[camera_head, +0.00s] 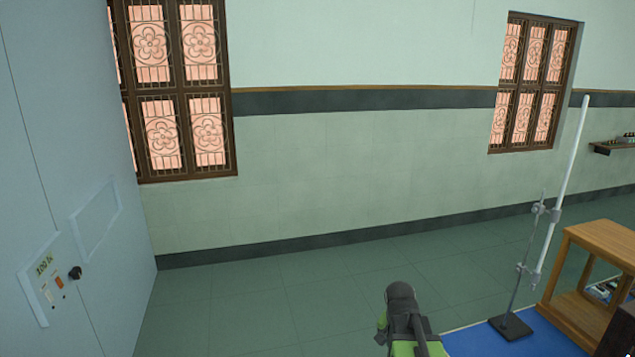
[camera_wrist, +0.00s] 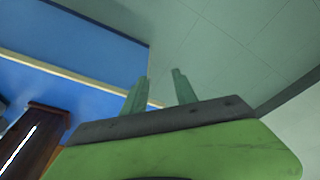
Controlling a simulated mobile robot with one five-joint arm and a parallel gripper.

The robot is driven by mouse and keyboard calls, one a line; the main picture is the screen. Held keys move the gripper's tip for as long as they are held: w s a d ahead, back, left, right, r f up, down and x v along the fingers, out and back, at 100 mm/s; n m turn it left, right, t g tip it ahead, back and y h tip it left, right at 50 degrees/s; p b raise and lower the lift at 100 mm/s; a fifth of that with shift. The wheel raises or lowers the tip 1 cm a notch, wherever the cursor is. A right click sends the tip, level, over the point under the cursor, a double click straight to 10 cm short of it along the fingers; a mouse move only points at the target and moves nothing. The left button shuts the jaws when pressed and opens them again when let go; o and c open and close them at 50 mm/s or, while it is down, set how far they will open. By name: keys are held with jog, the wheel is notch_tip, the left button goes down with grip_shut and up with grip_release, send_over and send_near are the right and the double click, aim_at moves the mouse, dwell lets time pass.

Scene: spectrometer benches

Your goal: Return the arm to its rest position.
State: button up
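My arm shows at the bottom of the head view as a dark rounded link with green parts; the fingers cannot be made out there. In the wrist view my gripper (camera_wrist: 160,88) shows two greenish fingers standing apart with nothing between them. Beyond the fingertips are the floor and the edge of a blue-topped bench (camera_wrist: 85,45). The gripper touches nothing that I can see.
The blue bench top (camera_head: 470,342) at the lower right carries a stand with a dark base (camera_head: 511,326), a clamped tall white tube (camera_head: 563,190) and a wooden stand (camera_head: 610,245). A grey cabinet (camera_head: 60,150) stands at left. Floor (camera_head: 250,305) between is clear.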

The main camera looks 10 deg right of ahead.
jog(key=s+a+f+n, duration=0.1)
jog(key=s+a+n, duration=0.1)
jog(key=a, duration=0.3)
jog(key=s+a+f+n+g+y+b, duration=0.1)
jog(key=a+n, duration=0.2)
jog(key=a, duration=0.3)
jog(key=s+a+n+y, duration=0.1)
jog(key=s+a+n, duration=0.1)
jog(key=a, duration=0.3)
jog(key=shift+s+a+f+n+g, duration=0.3)
jog(key=shift+f+n+g, duration=0.1)
jog(key=shift+n, duration=0.4)
jog(key=shift+d, duration=0.1)
